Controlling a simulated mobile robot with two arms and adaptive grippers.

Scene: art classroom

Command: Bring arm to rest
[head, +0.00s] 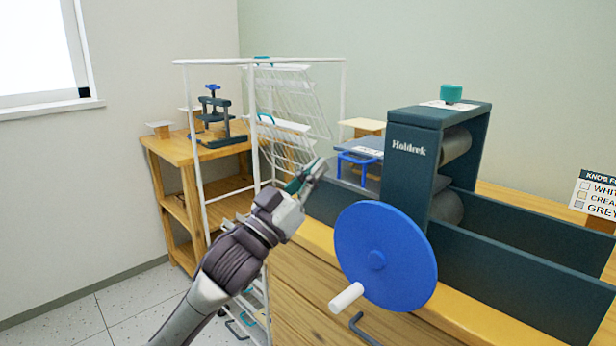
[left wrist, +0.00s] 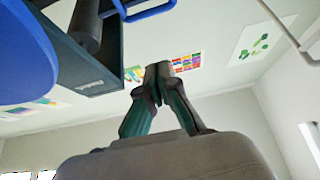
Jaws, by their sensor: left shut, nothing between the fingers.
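My left arm comes in from the lower left of the head view. Its gripper (head: 308,180) is raised in front of the white wire drying rack, left of the blue crank wheel. The gripper is shut with nothing in it. In the left wrist view the gripper's fingertips (left wrist: 158,82) meet, with the wall and posters behind them. My right gripper is in neither view.
A dark press (head: 440,140) with a blue wheel (head: 385,250) and white handle stands on a wooden bench (head: 290,285). A white wire rack (head: 343,100) and a wooden shelf (head: 190,155) with a small clamp press (head: 222,120) stand behind. Tiled floor shows at lower left.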

